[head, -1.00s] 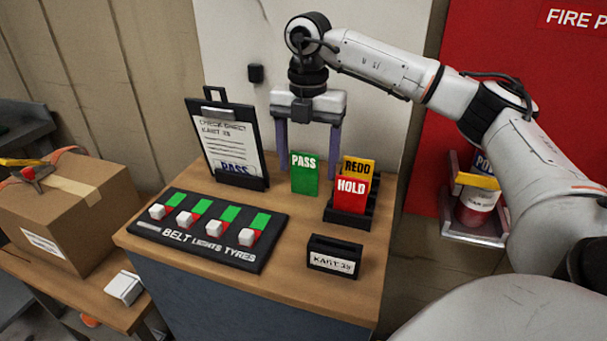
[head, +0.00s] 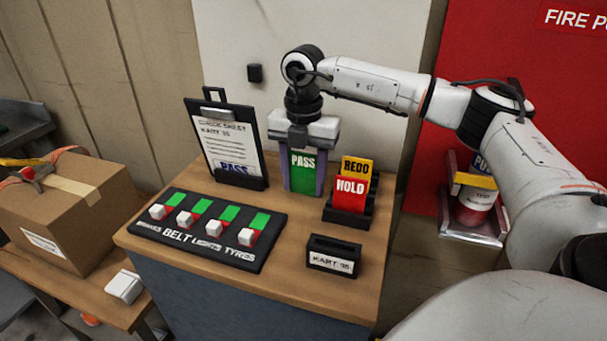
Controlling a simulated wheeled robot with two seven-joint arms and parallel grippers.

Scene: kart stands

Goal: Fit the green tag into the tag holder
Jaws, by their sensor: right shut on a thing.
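The green tag (head: 303,180), lettered PASS, is upright just left of the black tag rack. My right gripper (head: 304,188) points down over it from above, with one finger at each side edge, shut on the tag. The tag's bottom edge is at or close to the desk top; I cannot tell whether it touches. The tag holder (head: 334,256) is a small black block labelled KART 35, near the front right of the desk, with an empty slot on top. My left gripper is not in view.
The black rack (head: 343,218) holds a yellow REDO tag (head: 358,166) and a red HOLD tag (head: 350,193). A clipboard stand (head: 226,140) stands behind left. A switch panel (head: 208,229) covers the left desk top (head: 300,280). The wood around the holder is clear.

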